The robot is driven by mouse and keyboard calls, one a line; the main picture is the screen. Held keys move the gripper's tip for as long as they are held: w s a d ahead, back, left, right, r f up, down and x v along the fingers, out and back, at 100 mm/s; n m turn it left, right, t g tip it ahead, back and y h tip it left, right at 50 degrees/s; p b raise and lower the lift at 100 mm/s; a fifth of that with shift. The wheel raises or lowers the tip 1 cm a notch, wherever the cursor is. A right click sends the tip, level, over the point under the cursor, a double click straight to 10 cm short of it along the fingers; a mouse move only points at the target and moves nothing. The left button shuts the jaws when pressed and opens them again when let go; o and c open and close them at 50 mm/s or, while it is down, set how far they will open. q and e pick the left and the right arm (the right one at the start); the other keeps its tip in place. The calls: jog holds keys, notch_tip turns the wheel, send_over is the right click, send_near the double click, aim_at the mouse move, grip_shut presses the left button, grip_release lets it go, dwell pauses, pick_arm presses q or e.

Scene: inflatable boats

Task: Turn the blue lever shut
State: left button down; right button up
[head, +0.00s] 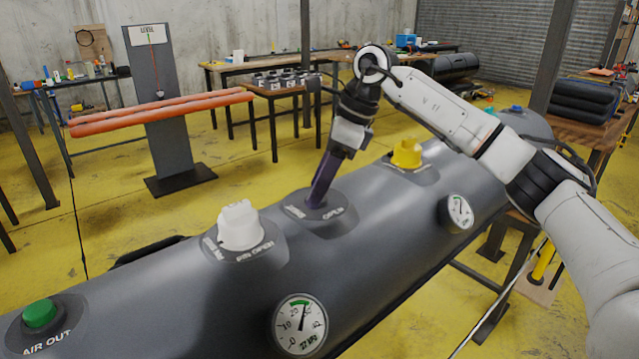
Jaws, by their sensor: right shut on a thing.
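My right gripper (325,182) reaches down from the right onto a round valve patch (338,222) on top of the grey inflatable tube (400,215). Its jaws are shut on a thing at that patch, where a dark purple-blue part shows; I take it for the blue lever. The gripper hides most of the lever, so its exact angle cannot be told. Part of the patch's lettering, "OPEN", shows at its right. My left gripper is not in view.
A white valve knob (239,226) and a green button (40,313) lie to the left along the tube, a yellow knob (407,153) to the right. Gauges (300,325) sit on its near side. Behind stand a post with orange tubes (165,110) and a workbench (285,92).

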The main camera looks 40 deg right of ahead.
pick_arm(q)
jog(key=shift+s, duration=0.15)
pick_arm(e)
jog(key=shift+m, duration=0.3)
jog(key=shift+a+r+t, duration=0.1)
jog(key=shift+t, duration=0.2)
jog(key=m, duration=0.1)
jog(key=m+h, duration=0.1)
jog(key=m+p, duration=0.1)
jog(key=m, duration=0.1)
jog(key=shift+w+a+t, duration=0.1)
jog(key=shift+a+t, duration=0.15)
jog(key=shift+t, duration=0.15)
pick_arm(q)
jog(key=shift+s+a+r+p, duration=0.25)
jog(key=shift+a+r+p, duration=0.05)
jog(key=shift+p, duration=0.05)
pick_arm(e)
jog(key=shift+w+a+m+h, duration=0.15)
jog(key=shift+m+h, duration=0.35)
jog(key=shift+m, duration=0.55)
jog(key=shift+w+a+m+h, duration=0.15)
jog(key=shift+m+h, duration=0.35)
jog(key=shift+m, duration=0.55)
jog(key=shift+d, duration=0.15)
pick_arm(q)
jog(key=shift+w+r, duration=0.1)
